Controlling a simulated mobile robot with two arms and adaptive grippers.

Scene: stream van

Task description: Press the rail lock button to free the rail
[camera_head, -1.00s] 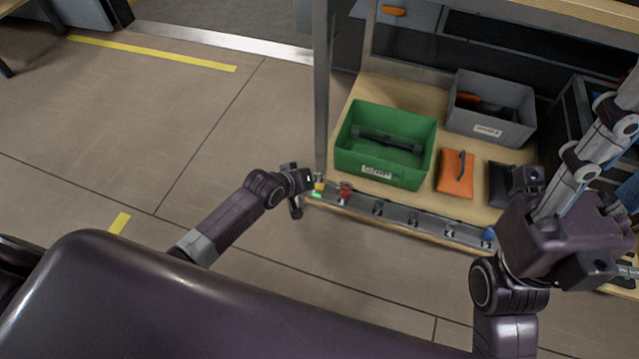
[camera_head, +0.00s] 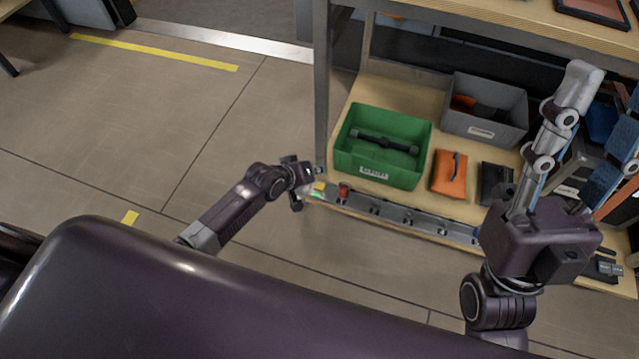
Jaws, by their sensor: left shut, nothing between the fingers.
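A grey rail (camera_head: 420,222) runs along the front edge of the low wooden shelf. At its left end are a small yellow part (camera_head: 319,186) and a small green lit spot (camera_head: 316,195). A red knob-like part (camera_head: 344,190) stands just right of them. I cannot tell which one is the lock button. My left gripper (camera_head: 305,183) is shut and empty at the rail's left end, beside the yellow part; I cannot tell whether they touch. My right gripper (camera_head: 575,120) is large in the right foreground, pointing up and away from the rail's left end; its fingertip gap is unclear.
A green bin (camera_head: 350,158) holding a dark object, a grey bin (camera_head: 510,133), an orange pouch (camera_head: 449,172) and a black pouch (camera_head: 494,182) sit on the shelf. A metal post (camera_head: 322,90) rises behind my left gripper.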

